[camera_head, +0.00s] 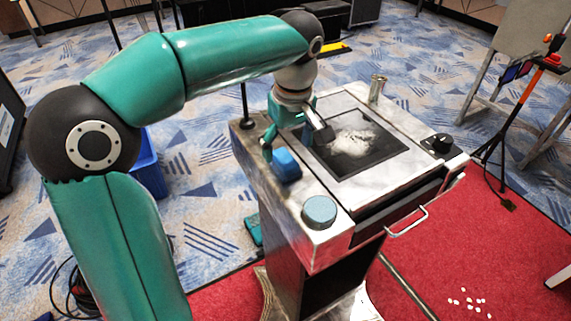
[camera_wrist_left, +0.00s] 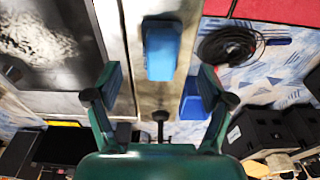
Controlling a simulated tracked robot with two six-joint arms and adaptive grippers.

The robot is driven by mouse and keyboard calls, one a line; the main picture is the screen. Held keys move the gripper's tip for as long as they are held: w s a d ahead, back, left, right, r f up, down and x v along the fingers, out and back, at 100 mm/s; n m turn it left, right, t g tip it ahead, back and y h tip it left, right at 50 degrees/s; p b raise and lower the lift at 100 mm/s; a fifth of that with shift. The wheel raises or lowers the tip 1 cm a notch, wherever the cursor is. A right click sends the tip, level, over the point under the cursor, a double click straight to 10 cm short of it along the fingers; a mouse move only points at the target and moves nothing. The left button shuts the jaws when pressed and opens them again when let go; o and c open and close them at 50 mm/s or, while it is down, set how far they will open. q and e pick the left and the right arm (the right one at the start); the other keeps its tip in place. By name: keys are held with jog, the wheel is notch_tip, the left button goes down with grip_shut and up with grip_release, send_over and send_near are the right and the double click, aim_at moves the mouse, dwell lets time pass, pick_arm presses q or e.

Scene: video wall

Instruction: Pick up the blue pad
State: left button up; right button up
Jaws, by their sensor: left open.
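The blue pad (camera_head: 287,165) is a small rounded block on the left edge of the metal cabinet top. My left gripper (camera_head: 296,143) is open and empty just above and behind it, pointing down at the cabinet top. In the left wrist view the blue pad (camera_wrist_left: 160,52) lies ahead of the fingertips, in line with the gap between them. The open left gripper (camera_wrist_left: 160,84) has one finger on each side and does not touch the pad there. My right gripper is in neither view.
The metal cabinet (camera_head: 345,195) has a dark recessed panel (camera_head: 362,148) with white powder on it. A blue bin (camera_head: 149,165) stands on the floor at left.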

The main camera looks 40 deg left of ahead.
aim_at(285, 157)
pick_arm(q)
jog(key=f, duration=0.2)
jog(key=a+f, duration=0.1)
jog(key=f, duration=0.1)
jog(key=shift+w+f, duration=0.1)
jog(key=shift+f, duration=0.3)
jog(key=c, duration=1.2)
